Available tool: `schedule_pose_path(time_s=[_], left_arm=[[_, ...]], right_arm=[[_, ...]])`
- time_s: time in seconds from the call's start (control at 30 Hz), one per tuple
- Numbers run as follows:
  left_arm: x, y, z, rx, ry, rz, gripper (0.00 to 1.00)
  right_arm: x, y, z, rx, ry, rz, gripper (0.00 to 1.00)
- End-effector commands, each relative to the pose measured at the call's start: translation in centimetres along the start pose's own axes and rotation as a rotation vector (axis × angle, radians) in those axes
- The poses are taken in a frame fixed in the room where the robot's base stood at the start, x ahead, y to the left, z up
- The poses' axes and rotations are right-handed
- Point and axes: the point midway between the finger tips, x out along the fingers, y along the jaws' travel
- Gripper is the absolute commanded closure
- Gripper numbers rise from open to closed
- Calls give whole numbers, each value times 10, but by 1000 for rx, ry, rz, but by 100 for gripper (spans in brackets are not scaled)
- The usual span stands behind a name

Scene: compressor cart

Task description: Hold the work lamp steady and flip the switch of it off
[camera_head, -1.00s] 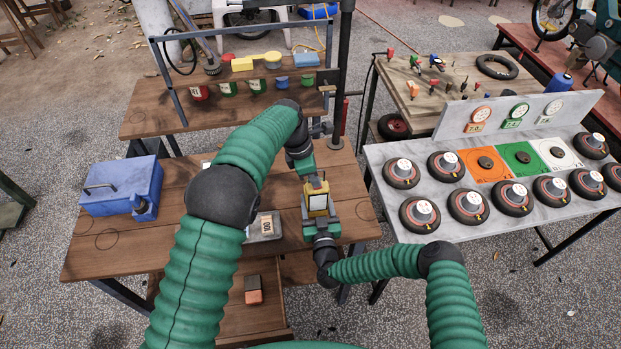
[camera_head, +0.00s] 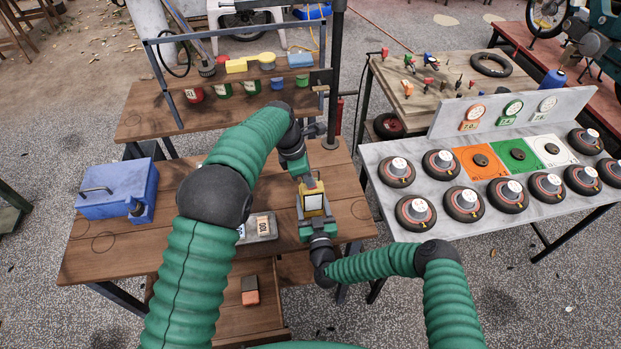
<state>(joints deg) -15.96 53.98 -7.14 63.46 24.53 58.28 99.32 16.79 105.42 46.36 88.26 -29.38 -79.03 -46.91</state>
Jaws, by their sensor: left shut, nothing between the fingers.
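The work lamp (camera_head: 312,203) is a small yellow block with a pale panel on its upper face, near the right side of the wooden bench. My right gripper (camera_head: 317,218) comes from the near side, with its dark fingers closed on both sides of the lamp. My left gripper (camera_head: 308,181) reaches down from the far side and is shut and empty, with its tips at the lamp's far end. Whether the tips touch it I cannot tell. The switch is too small or hidden to make out.
A small grey tray with number tags (camera_head: 263,226) lies left of the lamp. A dark post (camera_head: 335,90) rises behind. A marble table (camera_head: 400,228) with several wheels is on the right.

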Motion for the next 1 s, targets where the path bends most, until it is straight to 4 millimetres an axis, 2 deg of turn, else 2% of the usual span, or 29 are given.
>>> schedule_pose_path(time_s=[0.03, 0.17, 0.4, 0.53, 0.67, 0.93, 1.0], left_arm=[[8, -2, -18, -12, 30, -13, 100], [-10, -1, -15, -10, 26, -8, 100], [-57, -4, -2, -2, 11, 3, 100], [-72, -4, 2, 1, 6, 5, 100], [-80, -4, 4, 2, 5, 5, 100], [-80, -4, 4, 2, 3, 5, 100], [-84, -4, -1, -3, -12, 1, 100]], right_arm=[[1, 0, -3, 5, 12, 2, 100], [1, 1, -2, 5, 11, 5, 100], [-1, 2, -1, 4, 5, 3, 100], [-2, 2, 0, 3, 3, 3, 100], [-2, 2, 0, 2, 1, 3, 100], [-2, 3, 2, 1, -2, 5, 100], [-2, 3, 2, 0, -3, 6, 100]])
